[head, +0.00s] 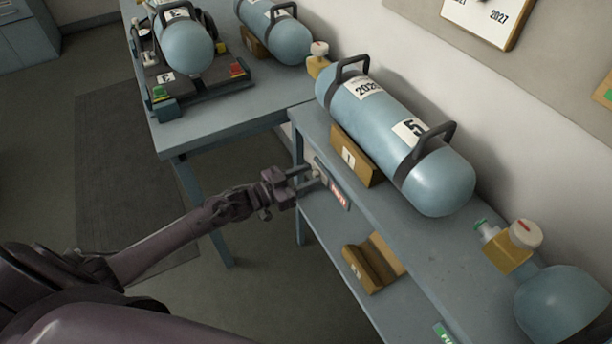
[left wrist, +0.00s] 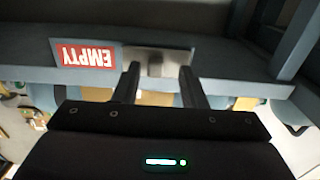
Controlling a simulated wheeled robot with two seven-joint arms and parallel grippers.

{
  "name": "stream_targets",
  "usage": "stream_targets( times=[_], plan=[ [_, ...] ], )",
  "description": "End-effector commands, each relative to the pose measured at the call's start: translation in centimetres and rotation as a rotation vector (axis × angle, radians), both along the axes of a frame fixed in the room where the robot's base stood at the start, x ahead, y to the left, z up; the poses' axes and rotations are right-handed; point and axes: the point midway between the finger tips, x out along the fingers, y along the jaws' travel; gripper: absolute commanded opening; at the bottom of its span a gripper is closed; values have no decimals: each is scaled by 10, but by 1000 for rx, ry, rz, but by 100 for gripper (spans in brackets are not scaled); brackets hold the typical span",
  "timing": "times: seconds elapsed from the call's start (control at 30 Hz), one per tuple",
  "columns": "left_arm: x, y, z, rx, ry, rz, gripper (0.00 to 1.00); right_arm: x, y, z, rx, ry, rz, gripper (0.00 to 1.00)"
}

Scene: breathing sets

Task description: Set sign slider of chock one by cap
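Chock one, a wooden block (head: 348,157) labelled 1, sits on the upper shelf under a blue cylinder (head: 385,130) marked 5 and 202-something. Below it on the shelf's front edge is a sign with red EMPTY showing (head: 337,196); it also shows in the left wrist view (left wrist: 86,55), upside down. My right gripper is not in view.
Another wooden chock (head: 373,264) lies on the lower shelf. A side table (head: 215,118) holds breathing sets. A green sign (head: 444,332) shows at the bottom.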

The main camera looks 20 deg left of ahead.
Motion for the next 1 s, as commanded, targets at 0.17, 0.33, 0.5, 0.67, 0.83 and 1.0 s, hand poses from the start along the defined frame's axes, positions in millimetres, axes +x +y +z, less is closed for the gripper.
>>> stream_targets(
  times=[0.17,0.33,0.5,0.67,0.83,1.0],
  plan=[
    [-14,12,-2,3,2,1,38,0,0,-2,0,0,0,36],
    [-38,30,-2,2,3,2,38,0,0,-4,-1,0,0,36],
    [-55,44,-2,1,3,2,38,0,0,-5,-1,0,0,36],
    [-61,49,0,1,0,1,38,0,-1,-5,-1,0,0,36],
    [-61,49,0,1,-1,1,38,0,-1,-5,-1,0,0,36],
    [-61,49,0,1,-1,1,38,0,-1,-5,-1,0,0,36]
  ],
)
